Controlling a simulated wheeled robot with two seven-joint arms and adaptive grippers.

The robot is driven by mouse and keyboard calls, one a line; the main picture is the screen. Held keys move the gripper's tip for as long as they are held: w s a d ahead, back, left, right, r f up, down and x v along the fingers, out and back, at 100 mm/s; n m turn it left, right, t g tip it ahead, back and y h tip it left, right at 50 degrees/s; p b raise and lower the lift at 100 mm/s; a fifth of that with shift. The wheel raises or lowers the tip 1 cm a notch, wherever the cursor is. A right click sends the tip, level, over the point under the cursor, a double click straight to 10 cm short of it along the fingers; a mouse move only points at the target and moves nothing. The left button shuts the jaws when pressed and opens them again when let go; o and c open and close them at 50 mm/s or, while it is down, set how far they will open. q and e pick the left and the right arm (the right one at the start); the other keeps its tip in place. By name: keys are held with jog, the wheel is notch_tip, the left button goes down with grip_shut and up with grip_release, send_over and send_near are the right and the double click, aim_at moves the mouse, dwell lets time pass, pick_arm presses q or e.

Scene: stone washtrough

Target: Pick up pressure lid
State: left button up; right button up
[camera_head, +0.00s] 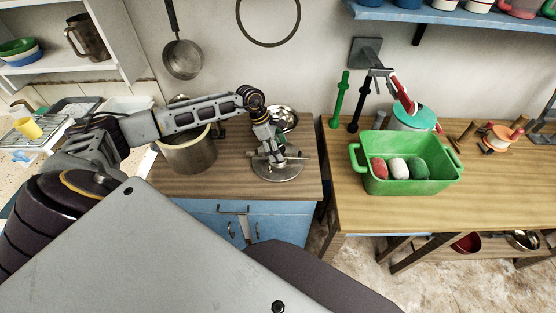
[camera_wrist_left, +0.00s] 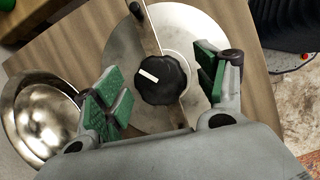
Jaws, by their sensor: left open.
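The pressure lid (camera_head: 278,172) is a round metal disc lying on the wooden counter, with a bar across it. In the left wrist view the lid (camera_wrist_left: 194,28) shows its black knob (camera_wrist_left: 162,79) with a white mark at the centre. My left gripper (camera_head: 279,153) is over the lid. In the left wrist view my left gripper (camera_wrist_left: 163,90) is open, its green-padded fingers on either side of the knob, with gaps visible on both sides. Part of the lid is hidden behind the gripper. My right gripper is not in view.
A large metal pot (camera_head: 189,157) stands left of the lid. A shiny steel bowl (camera_head: 284,119) sits just behind it, close to one finger in the wrist view (camera_wrist_left: 40,118). A green tub (camera_head: 405,187) with several coloured items stands on the right-hand table (camera_head: 380,217), across a gap.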

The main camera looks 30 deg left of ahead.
pick_arm(q)
jog(key=shift+d+f, duration=0.1)
jog(key=shift+f, duration=0.2)
jog(key=shift+c, duration=0.3)
jog(key=c, duration=0.7)
jog(key=shift+w+r, duration=0.1)
grip_shut()
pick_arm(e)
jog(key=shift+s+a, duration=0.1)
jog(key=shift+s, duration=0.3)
